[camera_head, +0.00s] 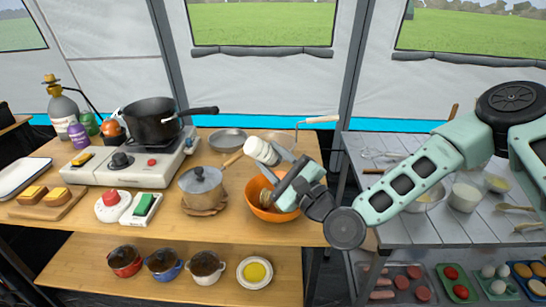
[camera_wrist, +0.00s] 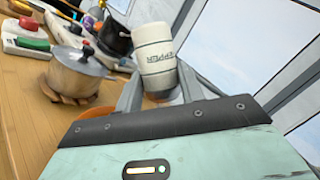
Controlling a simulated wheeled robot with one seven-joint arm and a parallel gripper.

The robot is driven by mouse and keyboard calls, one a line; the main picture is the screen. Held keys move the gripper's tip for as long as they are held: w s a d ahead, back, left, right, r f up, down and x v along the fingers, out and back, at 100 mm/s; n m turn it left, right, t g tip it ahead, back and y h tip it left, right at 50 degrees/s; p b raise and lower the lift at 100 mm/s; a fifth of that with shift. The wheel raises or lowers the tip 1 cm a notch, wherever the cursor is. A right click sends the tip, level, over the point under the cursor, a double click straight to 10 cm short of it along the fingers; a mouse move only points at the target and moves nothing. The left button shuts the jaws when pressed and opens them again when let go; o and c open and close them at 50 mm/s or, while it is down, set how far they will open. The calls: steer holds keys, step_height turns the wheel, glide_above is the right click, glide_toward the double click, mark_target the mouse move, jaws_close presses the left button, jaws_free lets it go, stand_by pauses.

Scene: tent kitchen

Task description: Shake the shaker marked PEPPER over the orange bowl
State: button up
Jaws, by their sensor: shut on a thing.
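The white shaker (camera_head: 262,151) is held tilted in the air above the orange bowl (camera_head: 256,208). In the wrist view the shaker (camera_wrist: 154,48) shows the word PEPPER upside down. My gripper (camera_head: 281,159) is shut on the shaker; its two grey fingers lie on either side of it in the wrist view (camera_wrist: 158,88). The bowl stands on the wooden table, partly hidden by my gripper, with something brownish inside. In the wrist view only a strip of the bowl (camera_wrist: 97,113) shows beside my gripper.
A lidded pot (camera_head: 201,185) stands left of the bowl on a wooden trivet. A stove (camera_head: 128,163) with a black pot (camera_head: 151,121) is behind it. A grey pan (camera_head: 228,140) lies at the back. A grey slatted table (camera_head: 440,232) with bowls stands at right.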

steer(key=shift+f, duration=0.2)
step_height(320, 180, up, 5)
steer(key=p, duration=0.4)
steer(key=shift+f, duration=0.25)
step_height(320, 180, down, 5)
steer(key=b, duration=0.4)
steer(key=shift+r, duration=0.25)
